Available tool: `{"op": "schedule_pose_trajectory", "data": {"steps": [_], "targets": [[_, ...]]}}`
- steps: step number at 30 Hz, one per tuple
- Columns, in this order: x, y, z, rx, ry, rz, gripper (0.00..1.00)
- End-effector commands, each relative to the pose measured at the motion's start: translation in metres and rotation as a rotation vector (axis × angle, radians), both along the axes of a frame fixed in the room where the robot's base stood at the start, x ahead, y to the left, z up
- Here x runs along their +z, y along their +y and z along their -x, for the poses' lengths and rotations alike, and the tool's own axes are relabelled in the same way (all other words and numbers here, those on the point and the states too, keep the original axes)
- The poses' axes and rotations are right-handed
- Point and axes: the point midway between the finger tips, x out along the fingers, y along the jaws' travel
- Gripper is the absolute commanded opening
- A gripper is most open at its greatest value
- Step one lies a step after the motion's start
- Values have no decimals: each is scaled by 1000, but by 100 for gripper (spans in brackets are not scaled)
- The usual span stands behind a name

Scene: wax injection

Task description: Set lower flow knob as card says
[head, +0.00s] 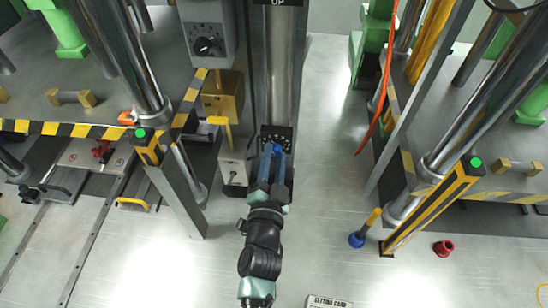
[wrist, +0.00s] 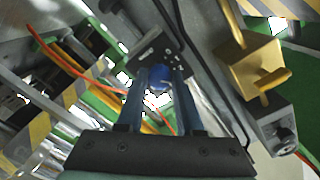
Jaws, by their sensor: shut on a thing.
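My gripper (head: 272,154) reaches up to a dark plate (head: 264,133) with white marks, low on the grey column. In the wrist view, a blue knob (wrist: 158,78) sits between the fingertips of my gripper (wrist: 160,88), and the fingers are shut on it. The dark plate (wrist: 146,56) shows behind the knob. The fingers hide much of the knob's face, and I cannot read its setting. A card headed "SETTING CARD" (head: 328,302) is cut off at the bottom edge of the head view, so its values are hidden.
A grey box with a black dial (head: 204,46) is up and left of my gripper. Below it are a brass block (head: 222,97) and a small grey switch box (head: 234,172). A blue-and-yellow tool (head: 364,230) and a red piece (head: 443,248) lie on the right floor.

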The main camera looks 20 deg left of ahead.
Motion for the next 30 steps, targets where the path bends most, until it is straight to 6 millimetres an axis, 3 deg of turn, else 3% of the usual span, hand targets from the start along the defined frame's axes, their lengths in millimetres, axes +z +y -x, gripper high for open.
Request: {"op": "schedule_pose_trajectory", "data": {"steps": [15,30], "targets": [[0,0,0,-1,126,-435,0],[0,0,0,-2,181,-623,0]]}}
